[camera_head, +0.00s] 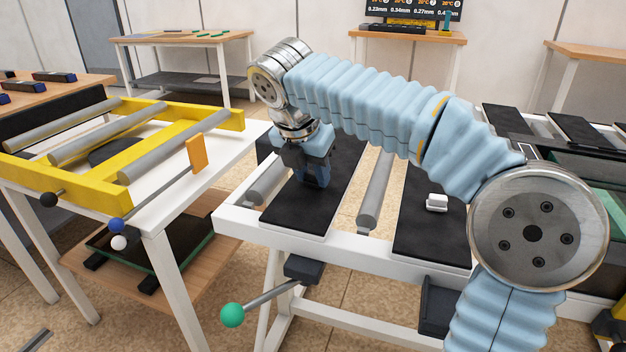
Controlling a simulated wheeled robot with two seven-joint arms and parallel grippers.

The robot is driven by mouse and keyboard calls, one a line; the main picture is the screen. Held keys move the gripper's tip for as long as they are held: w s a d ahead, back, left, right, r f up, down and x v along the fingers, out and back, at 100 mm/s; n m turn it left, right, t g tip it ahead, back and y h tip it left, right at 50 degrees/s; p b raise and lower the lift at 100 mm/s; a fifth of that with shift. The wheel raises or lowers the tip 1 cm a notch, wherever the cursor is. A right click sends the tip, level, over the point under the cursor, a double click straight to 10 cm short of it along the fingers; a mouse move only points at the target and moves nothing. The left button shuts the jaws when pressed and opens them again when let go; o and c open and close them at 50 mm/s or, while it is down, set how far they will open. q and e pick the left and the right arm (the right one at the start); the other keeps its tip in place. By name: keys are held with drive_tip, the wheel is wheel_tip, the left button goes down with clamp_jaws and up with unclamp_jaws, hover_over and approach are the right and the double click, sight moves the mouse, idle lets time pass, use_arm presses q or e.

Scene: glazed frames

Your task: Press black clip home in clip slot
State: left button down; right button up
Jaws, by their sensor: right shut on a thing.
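My right gripper (314,178) points down at a black panel (295,212) on the white frame in the middle. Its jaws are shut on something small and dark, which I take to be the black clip. The fingers and the dark background hide nearly all of it. The fingertips are at or just above the panel; I cannot tell if they touch. I cannot make out the clip slot under the gripper. My left gripper is not in view.
A second black panel (428,240) carries a small white block (437,202). Bare rollers (374,190) lie between the panels. A yellow roller frame (70,185) with an orange flag (195,153) stands left. A lever with a green knob (232,315) juts out in front.

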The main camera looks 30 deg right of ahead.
sight(312, 175)
wheel_tip(312, 175, up, 7)
idle(0.4)
idle(1.1)
drive_tip(key=s+d+m+g, duration=0.1)
drive_tip(key=s+d+m, duration=0.4)
drive_tip(key=d, duration=0.4)
drive_tip(key=s+d+m+g, duration=0.2)
drive_tip(key=s+d+m, duration=0.1)
drive_tip(key=s+d, duration=0.55)
drive_tip(key=s+d+r+m+g, duration=0.1)
drive_tip(key=s+d+r+m, duration=0.1)
drive_tip(key=s, duration=0.6)
drive_tip(key=s+d+r+m+g+y, duration=0.1)
drive_tip(key=s+d+r+m, duration=0.2)
drive_tip(key=s+m, duration=0.3)
drive_tip(key=s+d, duration=0.1)
drive_tip(key=s, duration=0.2)
drive_tip(key=shift+s+d+r+g, duration=0.15)
drive_tip(key=shift+g, duration=0.25)
